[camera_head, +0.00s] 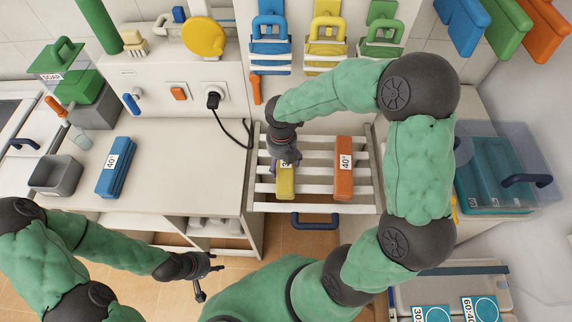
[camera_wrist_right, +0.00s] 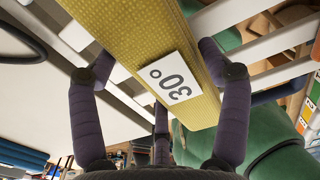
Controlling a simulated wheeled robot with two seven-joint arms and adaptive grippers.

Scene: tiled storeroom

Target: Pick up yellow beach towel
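The yellow towel (camera_head: 285,187), a folded block with a white 30° label, lies on the slatted rack (camera_head: 315,209). My right gripper (camera_head: 287,160) is over it and hides its far part. In the right wrist view the towel (camera_wrist_right: 130,45) lies between the fingers of my right gripper (camera_wrist_right: 155,52). One finger is along each long side, with the tips at its edges; I cannot tell whether they press on it. My left gripper (camera_head: 207,280) is open and empty, low in front of the white counter.
An orange 40° towel (camera_head: 344,180) lies to the right on the same rack. A blue 40° towel (camera_head: 115,168) and a grey bin (camera_head: 52,175) are on the counter (camera_head: 180,185). A dark blue handle (camera_head: 315,223) projects from the rack's front. A clear-lidded teal box (camera_head: 490,185) is at right.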

